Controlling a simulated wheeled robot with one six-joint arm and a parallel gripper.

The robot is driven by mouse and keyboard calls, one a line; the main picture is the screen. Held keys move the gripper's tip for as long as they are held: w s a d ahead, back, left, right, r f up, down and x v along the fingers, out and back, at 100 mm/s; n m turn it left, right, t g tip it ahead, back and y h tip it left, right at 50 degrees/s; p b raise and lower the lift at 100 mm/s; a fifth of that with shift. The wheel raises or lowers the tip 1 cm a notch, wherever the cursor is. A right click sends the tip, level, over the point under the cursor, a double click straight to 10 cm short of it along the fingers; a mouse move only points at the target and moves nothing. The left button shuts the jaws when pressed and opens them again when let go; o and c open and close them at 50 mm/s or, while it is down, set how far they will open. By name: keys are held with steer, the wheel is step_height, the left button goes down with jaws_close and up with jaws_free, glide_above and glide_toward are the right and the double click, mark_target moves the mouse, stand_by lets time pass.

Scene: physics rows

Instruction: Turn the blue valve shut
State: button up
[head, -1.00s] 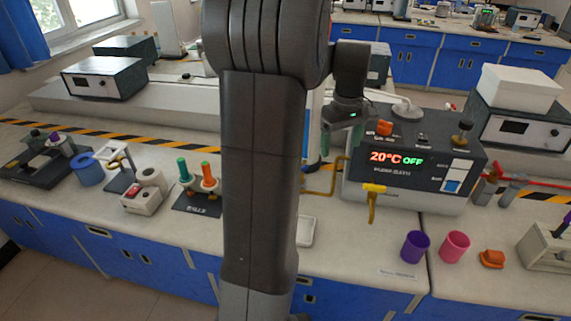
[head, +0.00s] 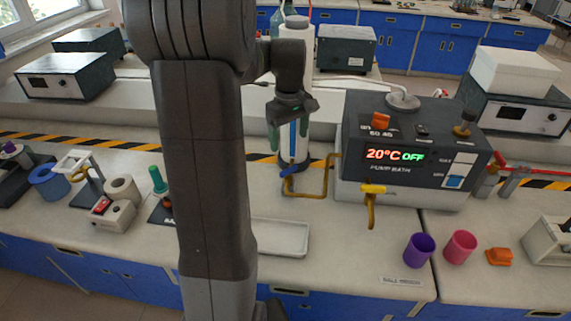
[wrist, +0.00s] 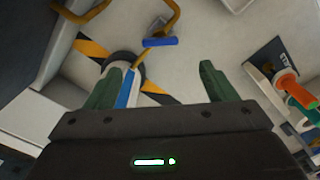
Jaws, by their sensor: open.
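The blue valve handle (head: 289,171) sits on a yellow pipe (head: 318,194) that runs from the left side of the pump bath (head: 412,150). In the wrist view the blue handle (wrist: 160,42) lies crosswise ahead of the fingertips. My gripper (head: 288,140) is open, with green fingers pointing down, and shows above the handle in the head view. In the wrist view my gripper (wrist: 161,72) has nothing between its fingers except the background and part of a blue-striped white cylinder. The fingers look apart from the handle.
The white cylinder (head: 297,60) stands behind my gripper, close to the pipe. A yellow lever (head: 371,205) hangs at the bath's front. A white tray (head: 278,238) lies in front of the pipe. Purple (head: 419,251) and pink (head: 460,247) cups stand at the right.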

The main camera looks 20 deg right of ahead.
mark_target(289, 169)
step_height(289, 169, down, 11)
steer(key=shift+r, duration=0.1)
stand_by(0.3)
steer(key=c, duration=1)
